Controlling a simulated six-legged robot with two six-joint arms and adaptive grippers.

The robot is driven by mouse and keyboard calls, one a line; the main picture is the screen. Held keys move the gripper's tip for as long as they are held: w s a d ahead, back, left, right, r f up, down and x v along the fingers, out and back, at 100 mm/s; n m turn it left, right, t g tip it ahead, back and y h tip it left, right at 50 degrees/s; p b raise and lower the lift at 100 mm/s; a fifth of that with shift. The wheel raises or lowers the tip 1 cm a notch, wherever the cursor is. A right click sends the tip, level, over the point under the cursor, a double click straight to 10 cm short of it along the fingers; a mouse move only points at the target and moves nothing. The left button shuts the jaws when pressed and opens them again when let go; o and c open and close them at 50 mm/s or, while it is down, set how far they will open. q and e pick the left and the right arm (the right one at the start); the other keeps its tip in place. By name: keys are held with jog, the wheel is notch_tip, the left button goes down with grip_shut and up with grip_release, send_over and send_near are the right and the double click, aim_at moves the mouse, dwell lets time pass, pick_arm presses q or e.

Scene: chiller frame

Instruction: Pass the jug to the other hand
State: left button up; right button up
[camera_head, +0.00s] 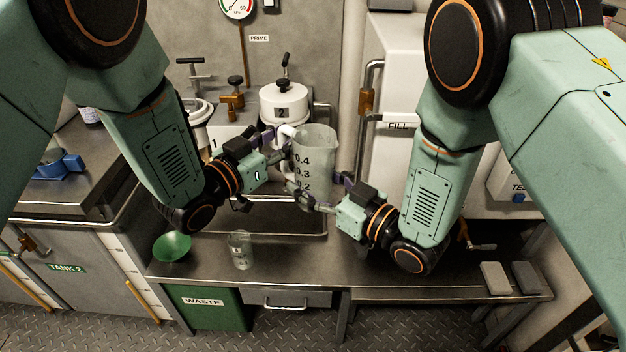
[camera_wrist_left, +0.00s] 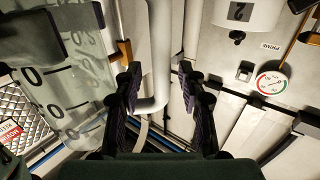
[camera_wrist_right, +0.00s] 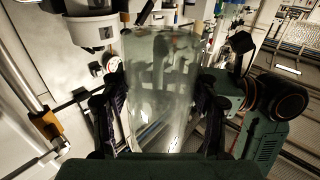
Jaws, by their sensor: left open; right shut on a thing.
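The jug (camera_head: 316,158) is clear, with dark marks 0.4, 0.3 and 0.2, and is held upright above the bench. My right gripper (camera_head: 322,191) is shut around its lower body; in the right wrist view the jug (camera_wrist_right: 160,85) fills the space between the fingers (camera_wrist_right: 160,112).
The steel bench (camera_head: 290,262) lies below, with a clear beaker (camera_head: 240,250) and a green funnel (camera_head: 172,246) on it. A white lidded vessel (camera_head: 285,105) marked 2 stands behind the jug. Two grey blocks (camera_head: 510,277) lie at the bench's right end. The bench middle is free.

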pick_arm(q)
jog(key=v, duration=1.2)
jog(key=s+a+f+n+g+y, duration=0.25)
jog(key=s+f, duration=0.35)
jog(key=f, duration=0.5)
jog(key=s+a+f+n+g+y, duration=0.1)
jog(key=s+f+n+g+y, duration=0.2)
jog(key=s+f, duration=0.5)
jog(key=s+a+f+n+g+y, duration=0.1)
jog(key=s+a+f+g+y, duration=0.2)
jog(key=s, duration=0.6)
jog(key=s+a+f+n+g+y, duration=0.2)
jog(key=s+a+f+g+y, duration=0.1)
jog(key=s+a+f+g, duration=0.2)
jog(key=s+f, duration=0.2)
jog(key=s, duration=0.2)
jog(key=shift+a+f, duration=0.2)
jog(key=shift+f, duration=0.2)
pick_arm(e)
jog(key=shift+r, duration=0.1)
